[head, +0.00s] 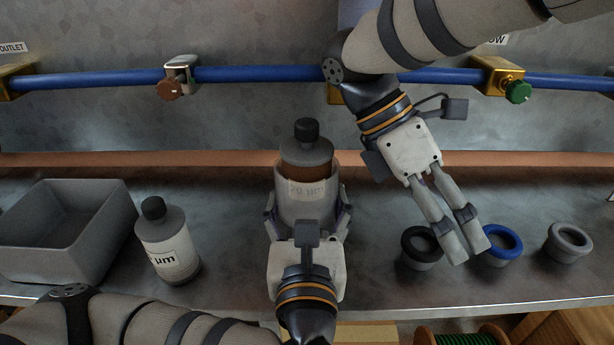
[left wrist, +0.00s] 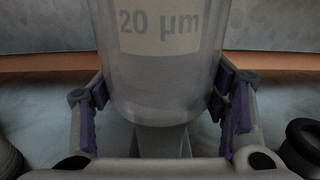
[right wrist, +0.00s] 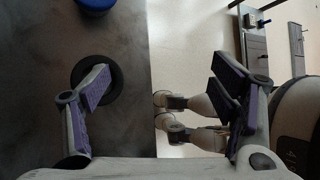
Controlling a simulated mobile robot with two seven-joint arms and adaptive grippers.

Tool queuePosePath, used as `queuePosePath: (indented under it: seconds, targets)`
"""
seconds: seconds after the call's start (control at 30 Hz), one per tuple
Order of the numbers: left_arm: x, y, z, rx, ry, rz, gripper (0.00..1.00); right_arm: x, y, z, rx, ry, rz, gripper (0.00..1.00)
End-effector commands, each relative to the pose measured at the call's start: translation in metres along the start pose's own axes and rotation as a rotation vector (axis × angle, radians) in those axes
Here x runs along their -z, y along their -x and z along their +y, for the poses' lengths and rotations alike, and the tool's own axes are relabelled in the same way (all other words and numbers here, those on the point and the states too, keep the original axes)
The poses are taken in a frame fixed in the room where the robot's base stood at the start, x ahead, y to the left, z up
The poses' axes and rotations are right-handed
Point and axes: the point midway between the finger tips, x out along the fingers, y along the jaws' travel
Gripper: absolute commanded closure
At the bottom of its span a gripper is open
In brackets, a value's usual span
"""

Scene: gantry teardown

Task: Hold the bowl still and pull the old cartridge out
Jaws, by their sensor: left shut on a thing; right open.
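The clear bowl (head: 306,197), marked 20 µm, stands upright at the middle of the bench. The old cartridge (head: 305,151), brown with a grey cap and dark knob, sits in it with its top above the rim. My left gripper (head: 308,218) is shut around the bowl from the front. In the left wrist view the bowl (left wrist: 165,85) fills the space between the pads. My right gripper (head: 469,250) is open and empty, right of the bowl and apart from it, fingers pointing down over the rings.
A white cartridge (head: 168,245) and a grey bin (head: 62,240) stand at left. A black ring (head: 421,246), a blue ring (head: 501,245) and a grey ring (head: 569,242) lie at right. A blue pipe (head: 255,74) with valves runs along the back.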

Motion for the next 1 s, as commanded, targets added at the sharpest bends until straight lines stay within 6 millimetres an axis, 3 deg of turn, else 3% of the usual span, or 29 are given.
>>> queuePosePath:
  seconds: [0.03,0.2,0.3,0.43,0.53,0.63,1.0]
  targets:
    - [0.000,0.000,0.000,0.000,0.000,-0.001,0.68,-0.001,0.033,0.007,-0.073,0.032,0.013,0.21]
    - [0.000,0.000,0.000,0.000,0.000,-0.001,0.68,0.018,0.138,0.008,-0.267,0.016,0.207,0.21]
    - [-0.001,0.000,0.000,0.000,0.000,-0.001,0.68,0.028,0.189,-0.003,-0.342,-0.016,0.354,0.21]
    - [-0.001,0.000,0.000,0.000,0.001,-0.001,0.68,0.034,0.234,-0.018,-0.398,-0.034,0.498,0.21]
    - [-0.001,0.000,0.000,0.000,0.001,-0.001,0.68,0.035,0.251,-0.025,-0.415,-0.039,0.559,0.21]
    - [-0.001,0.000,0.000,0.000,0.001,-0.001,0.68,0.037,0.253,-0.026,-0.419,-0.041,0.579,0.21]
    - [-0.001,0.000,0.000,0.000,0.001,-0.002,0.68,0.070,0.203,0.000,-0.416,-0.040,0.577,0.21]
